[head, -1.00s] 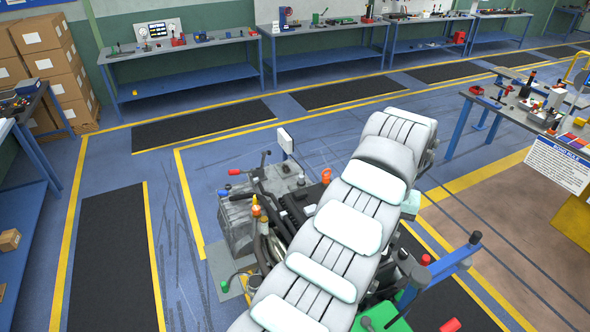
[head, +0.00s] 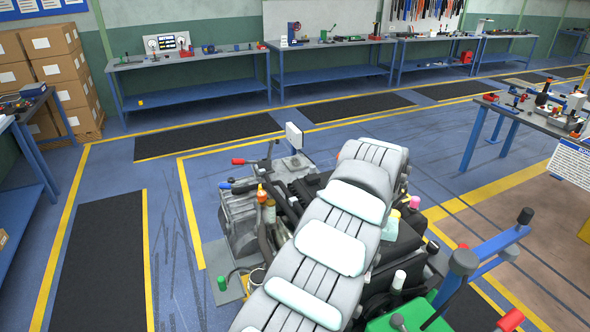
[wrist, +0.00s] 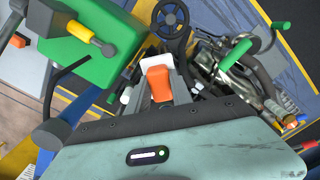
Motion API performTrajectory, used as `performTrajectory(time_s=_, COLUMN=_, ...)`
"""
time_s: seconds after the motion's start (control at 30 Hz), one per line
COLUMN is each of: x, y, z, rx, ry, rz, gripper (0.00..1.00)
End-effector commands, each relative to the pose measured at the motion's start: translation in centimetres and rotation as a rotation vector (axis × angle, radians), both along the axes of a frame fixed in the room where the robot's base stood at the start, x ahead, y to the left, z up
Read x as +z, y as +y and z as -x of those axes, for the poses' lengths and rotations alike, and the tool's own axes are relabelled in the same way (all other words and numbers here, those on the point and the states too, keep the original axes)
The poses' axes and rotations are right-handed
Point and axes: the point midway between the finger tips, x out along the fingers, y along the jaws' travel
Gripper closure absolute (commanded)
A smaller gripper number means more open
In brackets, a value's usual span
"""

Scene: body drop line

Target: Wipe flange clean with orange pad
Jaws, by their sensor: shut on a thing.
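The orange pad (wrist: 158,84) shows in the middle of the wrist view, with a white piece beside its far end. My gripper (wrist: 163,72) is shut on it. The pad is above the engine assembly (wrist: 235,62); I cannot tell whether it touches anything. In the head view my own grey and white arm covers the middle of the engine assembly (head: 240,218) and hides the gripper and pad. I cannot make out the flange with certainty; a dark spoked wheel (wrist: 170,18) lies beyond the pad in the wrist view.
A bottle with an orange tip (head: 262,195) stands left of my arm. Small colored bottles (head: 392,225) are right of it. A green block (head: 415,318) and a blue bar (head: 495,245) are at lower right. Workbenches (head: 190,62) line the back wall; floor to the left is clear.

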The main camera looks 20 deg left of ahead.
Motion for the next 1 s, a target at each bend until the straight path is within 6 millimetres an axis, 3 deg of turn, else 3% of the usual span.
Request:
performTrajectory(time_s=0.47, x=0.6, y=0.1, z=0.1, rx=0.001, ry=0.002, rz=-0.001, gripper=1.0)
performTrajectory(time_s=1.0, x=5.8, y=0.6, z=2.7, rx=0.008, ry=0.008, rz=-0.007, gripper=1.0)
